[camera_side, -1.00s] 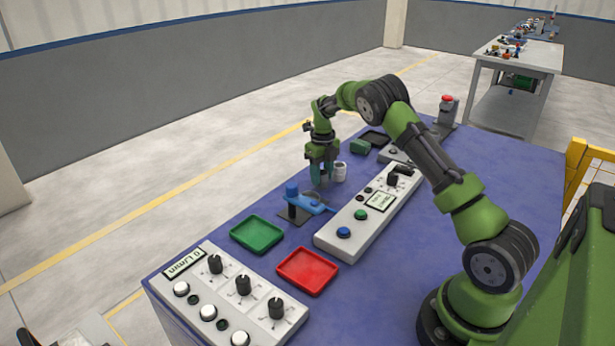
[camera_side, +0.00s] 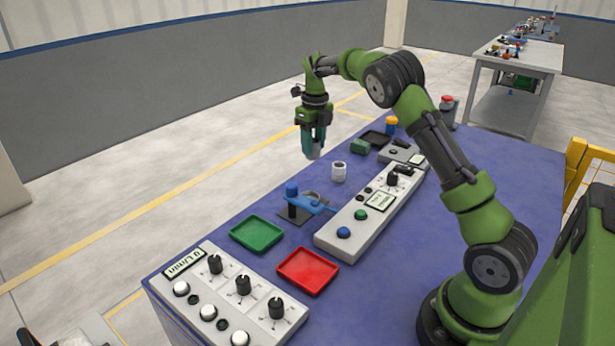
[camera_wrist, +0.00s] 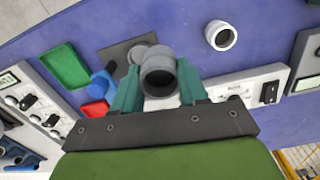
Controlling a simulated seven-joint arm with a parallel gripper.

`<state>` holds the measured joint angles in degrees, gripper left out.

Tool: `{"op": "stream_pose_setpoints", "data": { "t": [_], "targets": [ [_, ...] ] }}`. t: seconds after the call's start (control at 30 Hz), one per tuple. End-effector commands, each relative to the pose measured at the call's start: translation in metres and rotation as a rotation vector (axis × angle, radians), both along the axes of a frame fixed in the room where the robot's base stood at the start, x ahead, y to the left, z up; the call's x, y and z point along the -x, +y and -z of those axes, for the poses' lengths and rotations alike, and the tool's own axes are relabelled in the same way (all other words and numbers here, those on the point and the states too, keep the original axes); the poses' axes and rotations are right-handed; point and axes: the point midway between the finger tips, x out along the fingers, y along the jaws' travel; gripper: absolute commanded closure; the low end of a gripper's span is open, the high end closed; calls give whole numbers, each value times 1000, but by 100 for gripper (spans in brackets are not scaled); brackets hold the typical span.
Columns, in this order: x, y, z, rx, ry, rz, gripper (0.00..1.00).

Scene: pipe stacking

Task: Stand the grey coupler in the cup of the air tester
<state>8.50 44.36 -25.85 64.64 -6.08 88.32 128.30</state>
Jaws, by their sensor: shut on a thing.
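My gripper (camera_side: 313,150) is shut on the grey coupler (camera_side: 314,153) and holds it in the air above the table. In the wrist view the coupler (camera_wrist: 158,76) sits between the teal fingertips, with its dark open end facing the camera. The air tester (camera_side: 293,210), a dark plate with a blue post and blue lever, stands on the table, below and slightly left of the gripper in the side view. In the wrist view its plate (camera_wrist: 115,52) lies beyond the coupler, which partly hides a grey round part on it, perhaps the cup.
A white pipe fitting (camera_side: 339,172) stands upright right of the tester. A green tray (camera_side: 257,233) and a red tray (camera_side: 307,271) lie at the front. A control box (camera_side: 331,236) with buttons runs along the right. A green block (camera_side: 360,146) and dark tray are behind.

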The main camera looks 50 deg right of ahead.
Motion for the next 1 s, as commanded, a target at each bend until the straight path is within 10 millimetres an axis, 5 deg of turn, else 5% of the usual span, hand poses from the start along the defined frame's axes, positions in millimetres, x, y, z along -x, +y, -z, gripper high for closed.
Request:
{"op": "stream_pose_setpoints", "data": {
  "t": [0.1, 0.23, 0.6, 1.0],
  "targets": [
    [10, 36, -6, -5, 0, -113, 87],
    [22, 53, -1, 1, 11, -202, 87],
    [29, 51, 62, 16, 23, -249, 87],
    [28, 52, 106, 15, 21, -249, 87]
  ]
}}
